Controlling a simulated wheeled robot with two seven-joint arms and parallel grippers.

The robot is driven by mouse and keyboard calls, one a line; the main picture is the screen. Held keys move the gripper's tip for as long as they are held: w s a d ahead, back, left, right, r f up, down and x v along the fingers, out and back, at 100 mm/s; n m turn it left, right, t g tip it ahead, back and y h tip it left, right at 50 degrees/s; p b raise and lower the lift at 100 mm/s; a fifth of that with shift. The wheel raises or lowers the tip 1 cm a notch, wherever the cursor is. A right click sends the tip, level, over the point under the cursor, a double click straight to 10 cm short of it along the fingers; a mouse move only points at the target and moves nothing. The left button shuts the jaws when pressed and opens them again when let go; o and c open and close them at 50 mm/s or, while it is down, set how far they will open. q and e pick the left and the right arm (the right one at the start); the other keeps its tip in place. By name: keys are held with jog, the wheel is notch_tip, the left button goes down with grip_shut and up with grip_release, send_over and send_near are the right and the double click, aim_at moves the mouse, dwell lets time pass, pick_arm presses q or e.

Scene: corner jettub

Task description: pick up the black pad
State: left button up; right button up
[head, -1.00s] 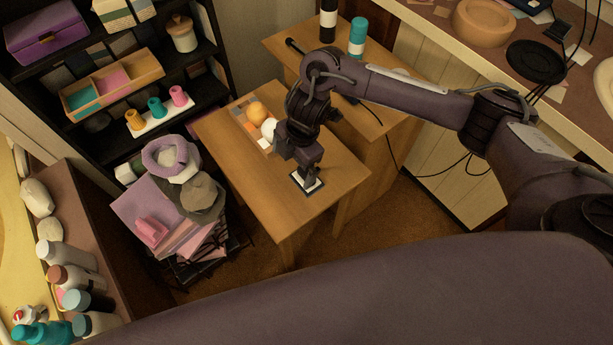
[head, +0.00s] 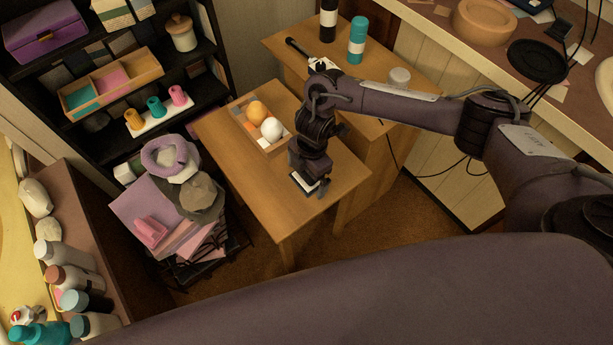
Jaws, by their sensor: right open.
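The black pad (head: 305,188), a small flat dark square with a pale area on it, lies on the small wooden table near its front right edge. My right gripper (head: 310,178) points down right over the pad and hides part of it. Its jaws are open, but the fingertips are mostly hidden behind the wrist, and I cannot tell whether they touch the pad. My left gripper is not in view.
A teal bottle (head: 357,40) and a white-lidded jar (head: 399,78) stand on the farther table. The front left of the small table is clear.

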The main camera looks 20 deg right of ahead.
jog(key=c, duration=1)
jog(key=shift+r, duration=0.1)
